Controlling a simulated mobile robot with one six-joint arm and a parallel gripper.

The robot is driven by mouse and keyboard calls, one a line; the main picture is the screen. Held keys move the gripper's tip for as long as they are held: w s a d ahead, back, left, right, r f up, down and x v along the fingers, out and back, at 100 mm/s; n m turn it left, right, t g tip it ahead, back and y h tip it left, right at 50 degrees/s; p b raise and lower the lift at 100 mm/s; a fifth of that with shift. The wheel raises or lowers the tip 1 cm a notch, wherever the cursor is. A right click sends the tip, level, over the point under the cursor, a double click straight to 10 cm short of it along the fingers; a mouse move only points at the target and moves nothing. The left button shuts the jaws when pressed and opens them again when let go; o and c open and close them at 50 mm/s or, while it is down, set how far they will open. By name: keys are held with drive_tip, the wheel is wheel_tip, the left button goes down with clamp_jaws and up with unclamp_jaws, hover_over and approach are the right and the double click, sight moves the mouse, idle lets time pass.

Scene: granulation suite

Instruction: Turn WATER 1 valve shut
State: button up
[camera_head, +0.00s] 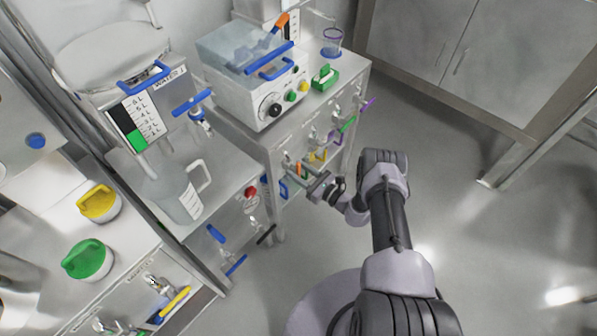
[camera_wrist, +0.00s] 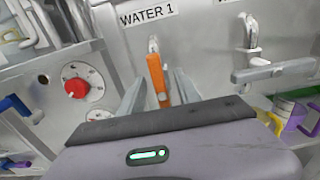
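The WATER 1 label (camera_wrist: 147,15) is on the grey metal panel at the top of the wrist view. Below it is the WATER 1 valve, with an orange lever handle (camera_wrist: 157,76) hanging nearly straight down from a metal fitting. My gripper (camera_wrist: 160,92) is open, with one finger on each side of the orange handle. I cannot tell whether either finger touches it. The lower end of the handle is hidden behind my gripper body. In the head view, my gripper (camera_head: 314,184) is at the front of the cabinet, near its lower left handles.
Right of the orange handle is a valve with a grey lever (camera_wrist: 272,71) pointing sideways. A red knob (camera_wrist: 75,88) is to the left. Purple (camera_wrist: 299,118) and blue items lie low at the sides. Open floor (camera_head: 480,240) lies right of my arm.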

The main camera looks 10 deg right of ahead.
clamp_jaws()
idle(0.3)
drive_tip(key=m+b, duration=0.3)
drive_tip(key=shift+d+f+m, duration=0.15)
drive_tip(key=shift+f+m, duration=0.1)
drive_tip(key=shift+m, duration=0.15)
drive_tip(key=m+b, duration=0.4)
drive_tip(key=m, duration=0.1)
drive_tip(key=shift+w+d+f, duration=0.1)
drive_tip(key=shift+w+d, duration=0.05)
drive_tip(key=shift+w, duration=0.05)
drive_tip(key=m, duration=0.4)
drive_tip(key=shift+d+m, duration=0.1)
drive_tip(key=shift+m, duration=0.3)
drive_tip(key=shift+f+m, duration=0.15)
drive_tip(key=shift+m, duration=0.85)
drive_tip(key=shift+f+m, duration=0.1)
drive_tip(key=shift+m, duration=1.2)
